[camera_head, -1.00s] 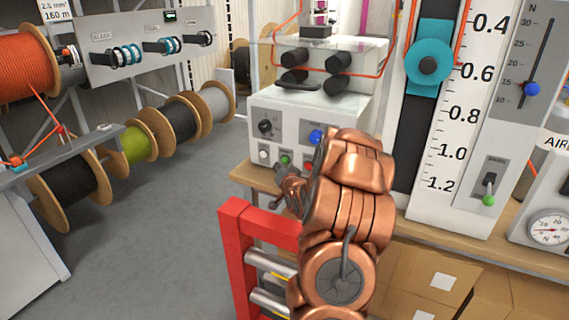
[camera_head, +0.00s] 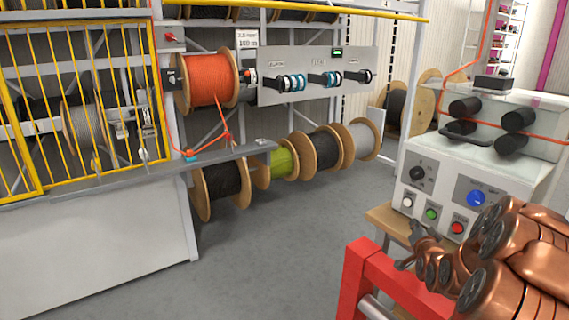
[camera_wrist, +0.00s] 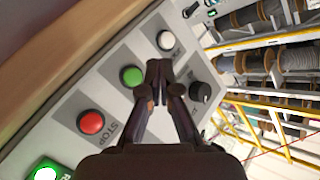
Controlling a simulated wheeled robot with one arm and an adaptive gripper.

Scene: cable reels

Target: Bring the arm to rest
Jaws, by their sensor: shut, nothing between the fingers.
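My copper-coloured arm (camera_head: 500,255) reaches in from the lower right in the head view. My gripper (camera_head: 412,235) is at its end, in front of the lower part of the white control box (camera_head: 450,180). In the wrist view my gripper (camera_wrist: 158,68) is shut and empty, its dark fingertips together. Behind the fingers are the green button (camera_wrist: 132,76), the red button (camera_wrist: 91,122) by the word STOP, a white button (camera_wrist: 166,40) and a black knob (camera_wrist: 200,91). I cannot tell how far the fingertips are from the panel.
A red frame (camera_head: 362,280) with rollers stands beside my arm. A wooden bench (camera_head: 388,222) bears the control box. The grey floor (camera_head: 290,240) between is clear.

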